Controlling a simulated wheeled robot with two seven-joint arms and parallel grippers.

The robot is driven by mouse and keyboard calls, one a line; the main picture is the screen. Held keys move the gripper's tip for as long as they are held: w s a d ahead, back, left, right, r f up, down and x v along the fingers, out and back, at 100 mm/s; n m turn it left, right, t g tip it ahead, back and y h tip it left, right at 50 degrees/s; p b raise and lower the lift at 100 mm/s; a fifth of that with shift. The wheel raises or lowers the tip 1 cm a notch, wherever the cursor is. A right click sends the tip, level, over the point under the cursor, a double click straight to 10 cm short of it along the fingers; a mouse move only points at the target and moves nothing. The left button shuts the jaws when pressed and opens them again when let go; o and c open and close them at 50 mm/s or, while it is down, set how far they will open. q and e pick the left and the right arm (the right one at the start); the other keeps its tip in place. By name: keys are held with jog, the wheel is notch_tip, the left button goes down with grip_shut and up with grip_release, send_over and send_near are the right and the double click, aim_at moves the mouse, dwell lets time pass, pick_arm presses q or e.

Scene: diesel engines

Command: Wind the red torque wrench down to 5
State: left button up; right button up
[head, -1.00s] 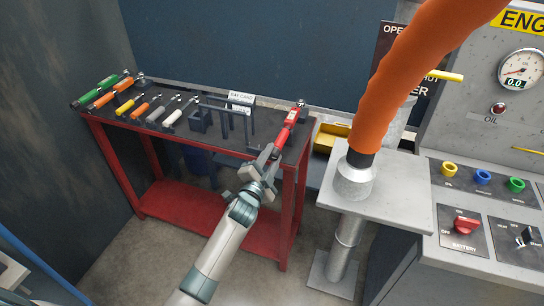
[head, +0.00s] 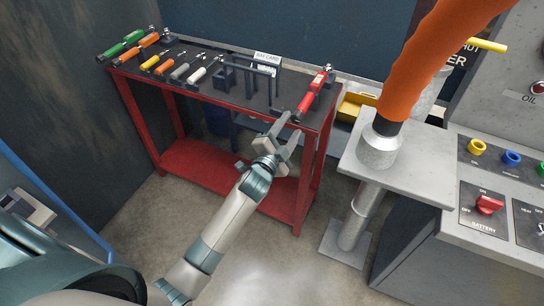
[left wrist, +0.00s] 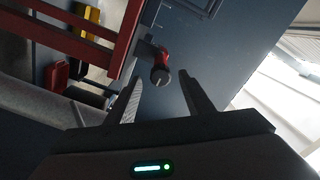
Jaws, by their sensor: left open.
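The red torque wrench (head: 313,95) lies at the right end of the dark-topped red bench, its handle end toward me. In the left wrist view the round end of its red handle (left wrist: 161,74) shows ahead, between and beyond the fingers. Its scale is too small to read. My left gripper (head: 286,125) is open and empty, just short of the handle end and apart from it. Its two fingers show in the left wrist view (left wrist: 158,93) with a gap between them. My right gripper is not in view.
Several other wrenches, such as the green one (head: 121,44), lie along the bench's left. A dark rack with a card (head: 267,62) stands beside the red wrench. A grey pedestal (head: 400,165) with an orange hose (head: 420,70) stands right of the bench.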

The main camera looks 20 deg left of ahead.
pick_arm(q)
jog(key=s+b, duration=0.2)
jog(key=s, duration=1.1)
jog(key=shift+a, duration=0.25)
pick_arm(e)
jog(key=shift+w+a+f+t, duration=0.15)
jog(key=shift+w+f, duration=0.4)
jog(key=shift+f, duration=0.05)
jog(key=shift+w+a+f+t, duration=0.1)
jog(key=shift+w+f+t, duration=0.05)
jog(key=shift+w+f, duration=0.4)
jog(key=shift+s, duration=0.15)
